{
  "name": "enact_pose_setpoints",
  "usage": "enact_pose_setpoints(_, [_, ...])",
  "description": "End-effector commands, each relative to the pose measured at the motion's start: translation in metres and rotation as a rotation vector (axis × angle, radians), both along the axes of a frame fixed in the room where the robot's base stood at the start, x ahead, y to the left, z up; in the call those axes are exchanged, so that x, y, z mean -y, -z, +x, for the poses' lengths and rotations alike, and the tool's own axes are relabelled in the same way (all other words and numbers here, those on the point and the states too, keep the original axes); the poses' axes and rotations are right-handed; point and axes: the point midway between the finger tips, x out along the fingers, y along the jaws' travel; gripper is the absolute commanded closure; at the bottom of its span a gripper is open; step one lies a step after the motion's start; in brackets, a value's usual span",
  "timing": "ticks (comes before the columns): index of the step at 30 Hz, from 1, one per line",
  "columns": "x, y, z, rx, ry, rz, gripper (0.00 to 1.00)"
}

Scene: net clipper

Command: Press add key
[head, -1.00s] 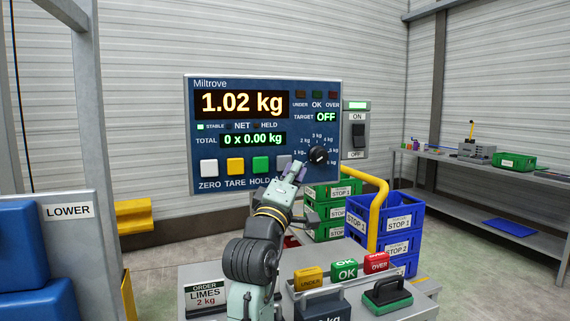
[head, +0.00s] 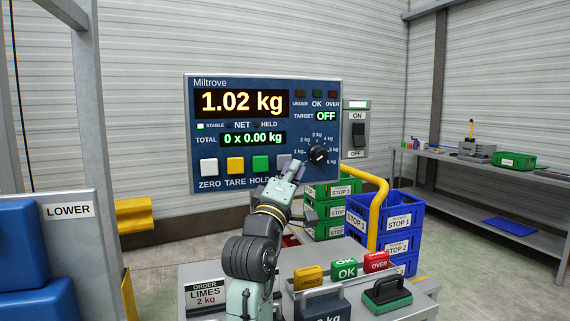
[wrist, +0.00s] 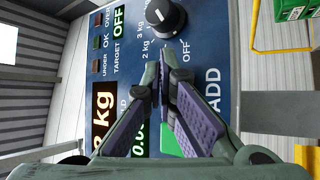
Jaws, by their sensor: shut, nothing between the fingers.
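The blue scale panel (head: 330,180) on the wall reads 1.02 kg, with TOTAL at 0 x 0.00 kg. The grey add key (head: 283,161) is at the right end of its key row, partly covered by my gripper (head: 296,168). In the wrist view the ADD label (wrist: 212,91) shows right of my gripper (wrist: 163,80), whose purple-padded fingers are shut and empty. The fingers hide the add key there. I cannot tell whether the tips touch it. The green HOLD key (head: 260,164) is beside it and shows in the wrist view (wrist: 172,148).
The black target dial (head: 319,155) sits close above and right of my gripper. A switch box (head: 358,135) hangs right of the panel. Below are a bench with red, green and yellow blocks, a yellow rail (head: 376,210) and stacked crates (head: 398,222).

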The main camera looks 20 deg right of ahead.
Motion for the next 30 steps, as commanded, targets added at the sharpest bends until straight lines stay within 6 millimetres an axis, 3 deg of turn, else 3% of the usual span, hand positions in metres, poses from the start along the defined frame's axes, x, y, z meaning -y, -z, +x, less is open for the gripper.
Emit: enact_pose_setpoints(30, [-0.0003,0.0001,0.0085,0.000,0.000,0.000,1.00])
